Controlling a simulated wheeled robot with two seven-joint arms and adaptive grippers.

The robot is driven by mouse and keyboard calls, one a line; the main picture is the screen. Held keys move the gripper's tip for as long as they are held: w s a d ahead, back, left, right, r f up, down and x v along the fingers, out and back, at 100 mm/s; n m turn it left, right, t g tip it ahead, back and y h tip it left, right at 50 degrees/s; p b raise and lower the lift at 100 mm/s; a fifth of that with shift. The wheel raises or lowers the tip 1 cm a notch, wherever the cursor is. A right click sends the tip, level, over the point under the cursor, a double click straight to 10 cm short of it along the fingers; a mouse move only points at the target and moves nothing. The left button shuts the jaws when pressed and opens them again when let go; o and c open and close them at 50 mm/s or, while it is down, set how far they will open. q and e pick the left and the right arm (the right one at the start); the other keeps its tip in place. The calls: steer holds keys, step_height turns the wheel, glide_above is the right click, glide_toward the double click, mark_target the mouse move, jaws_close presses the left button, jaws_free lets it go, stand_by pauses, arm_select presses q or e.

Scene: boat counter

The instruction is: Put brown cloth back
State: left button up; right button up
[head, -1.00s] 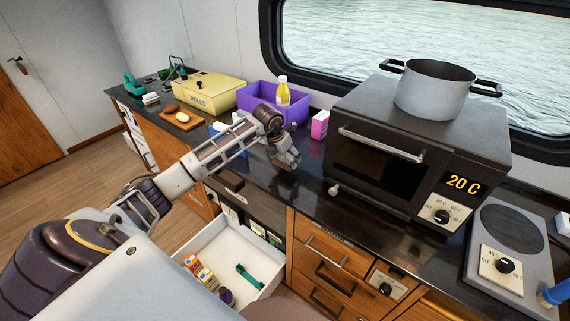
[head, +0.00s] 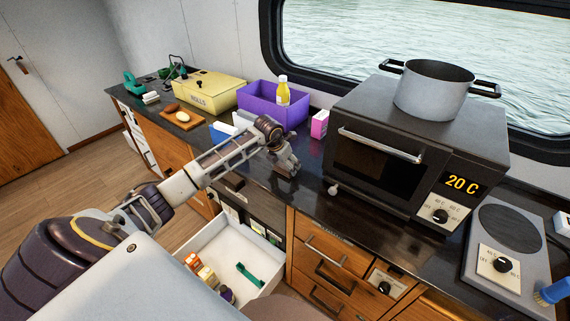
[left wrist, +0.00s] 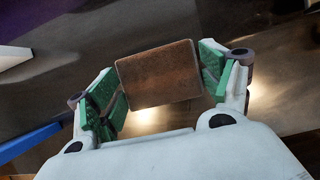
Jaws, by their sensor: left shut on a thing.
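The brown cloth (left wrist: 160,75) shows in the left wrist view as a flat, folded brown rectangle between the green finger pads. My left gripper (head: 290,168) is shut on it, with a pad at each side. My right gripper is not in view.
An open white drawer (head: 211,241) below the arm holds small bottles and a green item (head: 249,274). The purple bin (head: 262,103) holds a yellow bottle (head: 283,92). A pink box (head: 319,124) stands beside the oven (head: 400,155). A pot (head: 434,90) sits on the oven.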

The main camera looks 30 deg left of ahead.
arm_select(q)
steer(key=shift+f, duration=0.2)
steer(key=o, duration=1)
steer(key=shift+c, duration=0.2)
steer(key=shift+r, duration=0.2)
steer(key=b+v, duration=0.2)
steer(key=v, duration=1)
